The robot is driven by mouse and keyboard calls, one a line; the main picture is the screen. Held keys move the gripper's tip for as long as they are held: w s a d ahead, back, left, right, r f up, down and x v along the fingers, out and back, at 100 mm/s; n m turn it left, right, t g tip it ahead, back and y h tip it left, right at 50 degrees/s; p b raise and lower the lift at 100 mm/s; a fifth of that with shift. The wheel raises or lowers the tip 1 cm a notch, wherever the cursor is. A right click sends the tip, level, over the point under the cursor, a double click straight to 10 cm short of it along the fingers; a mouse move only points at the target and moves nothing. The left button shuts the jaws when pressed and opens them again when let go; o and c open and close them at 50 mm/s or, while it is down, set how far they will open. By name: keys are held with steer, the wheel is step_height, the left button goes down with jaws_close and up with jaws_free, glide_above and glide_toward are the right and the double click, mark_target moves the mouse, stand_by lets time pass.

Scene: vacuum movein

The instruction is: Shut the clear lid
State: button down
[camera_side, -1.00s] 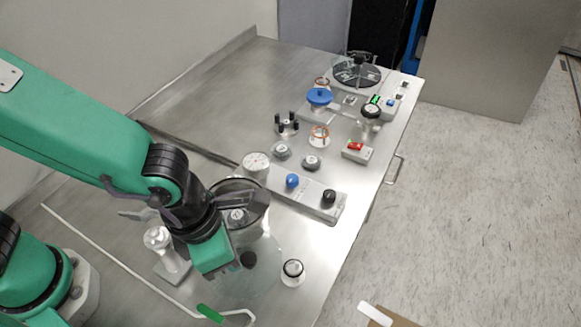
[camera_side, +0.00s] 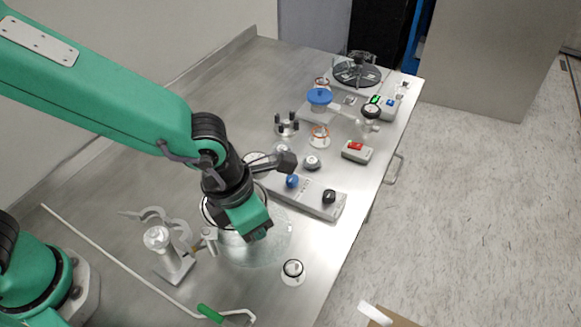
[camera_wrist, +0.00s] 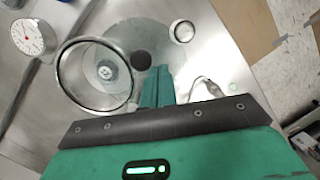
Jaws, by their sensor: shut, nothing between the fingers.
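The clear lid (camera_side: 275,247) is a thin see-through disc, seen near the front of the bench in the side view. In the wrist view the lid (camera_wrist: 172,45) shows faintly with its black knob (camera_wrist: 140,61). The glass chamber's round rim (camera_wrist: 62,58) is to the left of the knob, and the lid seems to overlap it only in part. In the side view my arm hides much of the chamber (camera_side: 207,214). My gripper (camera_wrist: 158,70) is shut and empty, its fingertips just right of the knob; contact is unclear. It also shows in the side view (camera_side: 256,236).
A white dial gauge (camera_wrist: 32,37) stands close to the chamber. A clamp stand (camera_side: 170,255) is at left, and a small round fitting (camera_side: 292,271) is at right near the bench edge. A control strip with knobs (camera_side: 310,195) lies behind. A green-handled rod (camera_side: 210,313) is in front.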

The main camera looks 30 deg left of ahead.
steer(key=shift+w+a, duration=0.3)
steer(key=shift+w, duration=0.5)
steer(key=shift+w+a+n, duration=0.4)
steer(key=shift+w+n, duration=0.3)
steer(key=shift+n, duration=0.2)
steer(key=shift+w+a, duration=1.15)
steer(key=shift+a, duration=0.15)
steer(key=shift+w+a+n+y, duration=0.3)
steer(key=shift+w+a+n, duration=0.05)
steer(key=shift+a+n, duration=0.3)
